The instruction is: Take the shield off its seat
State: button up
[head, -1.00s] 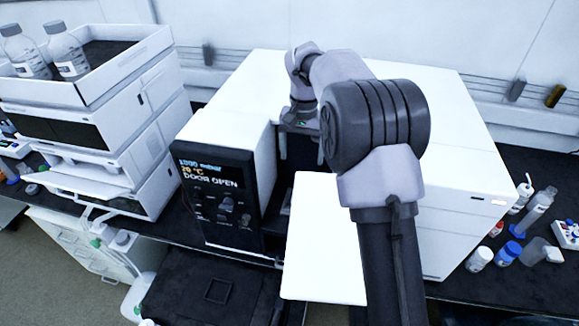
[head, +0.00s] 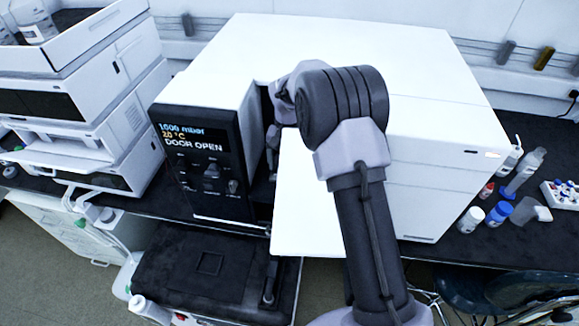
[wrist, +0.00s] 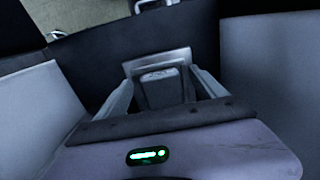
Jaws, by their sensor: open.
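In the wrist view my gripper (wrist: 164,76) is open, with one finger on each side of a small grey block. The block stands against a pale metal plate (wrist: 177,57), which looks like part of the shield, though I cannot be sure. I cannot tell whether the fingers touch the block. The seat cannot be made out. In the head view my arm reaches over the open door (head: 300,215) into the dark opening of the white instrument (head: 420,75). My gripper is hidden there behind the door and arm.
The front panel (head: 200,160) reads "DOOR OPEN". A stack of white modules (head: 95,125) stands at the left. Several bottles, including a blue-capped one (head: 498,213), stand on the bench at the right. A dark-topped unit (head: 195,265) is below the opening. Dark walls are close around my gripper.

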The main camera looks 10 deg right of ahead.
jog(key=shift+r, duration=0.1)
jog(key=c, duration=1.7)
